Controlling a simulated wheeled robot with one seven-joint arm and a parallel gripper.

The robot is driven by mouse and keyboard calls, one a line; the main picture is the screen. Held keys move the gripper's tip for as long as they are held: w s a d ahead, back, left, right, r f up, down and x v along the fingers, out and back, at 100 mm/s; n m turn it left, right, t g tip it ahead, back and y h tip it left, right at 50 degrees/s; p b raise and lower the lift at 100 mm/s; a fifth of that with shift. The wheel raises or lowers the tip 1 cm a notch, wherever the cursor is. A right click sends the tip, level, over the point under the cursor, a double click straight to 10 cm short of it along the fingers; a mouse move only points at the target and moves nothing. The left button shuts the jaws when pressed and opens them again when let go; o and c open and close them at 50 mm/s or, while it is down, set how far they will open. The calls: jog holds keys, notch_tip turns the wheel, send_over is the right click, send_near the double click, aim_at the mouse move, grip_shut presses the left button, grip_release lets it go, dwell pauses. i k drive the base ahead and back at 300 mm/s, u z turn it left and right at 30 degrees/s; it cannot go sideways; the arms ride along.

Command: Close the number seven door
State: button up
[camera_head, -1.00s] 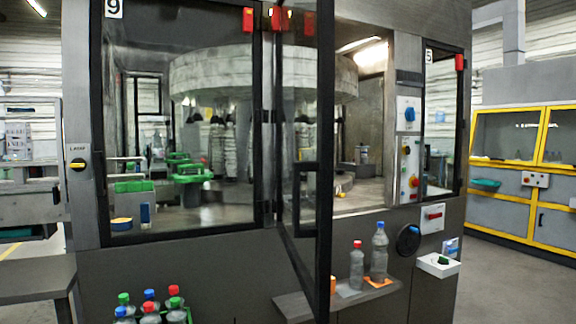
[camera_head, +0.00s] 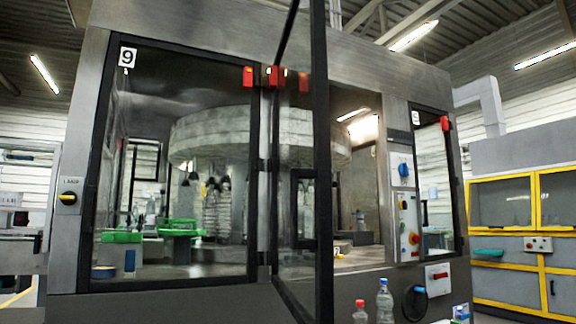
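A glass door in a black frame (camera_head: 322,150) stands swung open toward me in the middle of the machine front. It hangs from the post to the right of the number nine door, and no number shows on it from here. A black handle (camera_head: 305,208) is on it. The opening behind it shows the machine's inside. The number nine door (camera_head: 180,283) at left and the door (camera_head: 438,180) at right, its plate hard to read, look shut. My gripper is not in view.
Bottles (camera_head: 385,300) with blue and red caps stand in front of the machine at the lower edge, near the open door. A control panel (camera_head: 409,225) is right of the opening. A yellow-framed cabinet (camera_head: 480,255) stands at far right.

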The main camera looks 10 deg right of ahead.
aim_at(323, 244)
jog(key=u, duration=0.05)
jog(key=i, duration=1.45)
jog(key=k, duration=1)
jog(key=u, duration=2.2)
jog(key=i, duration=1.35)
jog(key=z, duration=2)
